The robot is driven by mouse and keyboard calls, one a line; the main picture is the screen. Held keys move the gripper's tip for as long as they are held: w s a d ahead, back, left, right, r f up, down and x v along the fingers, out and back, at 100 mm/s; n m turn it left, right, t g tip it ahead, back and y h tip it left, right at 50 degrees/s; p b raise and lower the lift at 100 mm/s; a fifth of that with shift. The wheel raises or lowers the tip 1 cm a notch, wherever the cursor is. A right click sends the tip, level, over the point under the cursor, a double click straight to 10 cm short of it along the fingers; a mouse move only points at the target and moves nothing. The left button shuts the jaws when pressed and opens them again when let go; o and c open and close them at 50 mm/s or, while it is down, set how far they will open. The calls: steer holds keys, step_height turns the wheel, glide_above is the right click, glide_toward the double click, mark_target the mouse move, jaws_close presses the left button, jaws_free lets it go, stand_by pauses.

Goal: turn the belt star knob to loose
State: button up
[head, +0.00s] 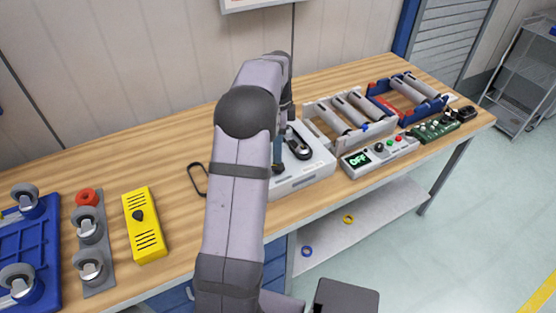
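A white box-shaped unit (312,170) stands on the wooden bench, right of my arm. A black belt loop (298,143) lies on its top. My gripper (281,150) points down over the left part of this unit, close to the belt. My own arm covers much of the gripper and the unit's left side. I cannot tell whether the fingers are open or touch anything. The belt star knob cannot be made out; it may be hidden behind my arm or gripper.
A yellow box (145,230) with a black knob and a caster plate (97,250) stand left. A black loop (197,180) lies by my arm. Right are a control box (380,155) reading OFF, roller frames (345,115) and a green board (435,129). Bench between yellow box and arm is mostly clear.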

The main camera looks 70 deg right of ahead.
mark_target(278, 165)
steer(key=shift+f+p, duration=1.15)
steer(key=shift+f, duration=2.35)
steer(key=c, duration=1.1)
